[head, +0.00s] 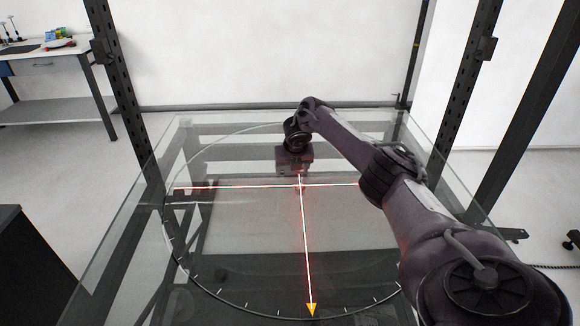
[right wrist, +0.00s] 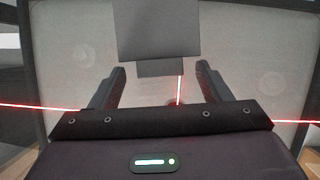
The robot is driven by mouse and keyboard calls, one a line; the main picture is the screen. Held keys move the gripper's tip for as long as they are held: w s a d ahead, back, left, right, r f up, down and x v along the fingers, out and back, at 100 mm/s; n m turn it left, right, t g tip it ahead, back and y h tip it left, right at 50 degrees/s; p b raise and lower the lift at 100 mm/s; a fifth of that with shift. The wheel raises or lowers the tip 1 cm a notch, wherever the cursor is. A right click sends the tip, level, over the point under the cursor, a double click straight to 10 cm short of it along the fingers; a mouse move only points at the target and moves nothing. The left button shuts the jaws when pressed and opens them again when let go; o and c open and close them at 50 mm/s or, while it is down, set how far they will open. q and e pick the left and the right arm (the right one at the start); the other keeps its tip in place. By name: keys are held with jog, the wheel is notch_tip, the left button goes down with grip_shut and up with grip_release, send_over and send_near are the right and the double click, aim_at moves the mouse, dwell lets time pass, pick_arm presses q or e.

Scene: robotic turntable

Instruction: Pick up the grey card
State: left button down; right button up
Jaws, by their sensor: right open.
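The grey card (right wrist: 158,30) shows at the top middle of the right wrist view as a flat grey rectangle, cut off by the top edge. A smaller, darker grey rectangle (right wrist: 160,68) lies just below it; I cannot tell whether it is a part, a shadow or a reflection. My right gripper (right wrist: 160,72) is open, its two fingers apart on either side of the darker rectangle, with nothing visibly clamped. In the head view my right gripper (head: 297,172) points down over the middle of the glass turntable; the card cannot be made out there. My left gripper is out of view.
The glass turntable (head: 235,265) carries a round scale, red crossing laser lines and a yellow arrow (head: 312,310) at the front. Dark upright posts (head: 125,100) (head: 468,90) frame it left and right. A workbench (head: 50,55) stands at the far left.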

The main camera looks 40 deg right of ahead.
jog(key=c, duration=1.1)
jog(key=shift+o, duration=0.2)
jog(key=shift+r, duration=0.15)
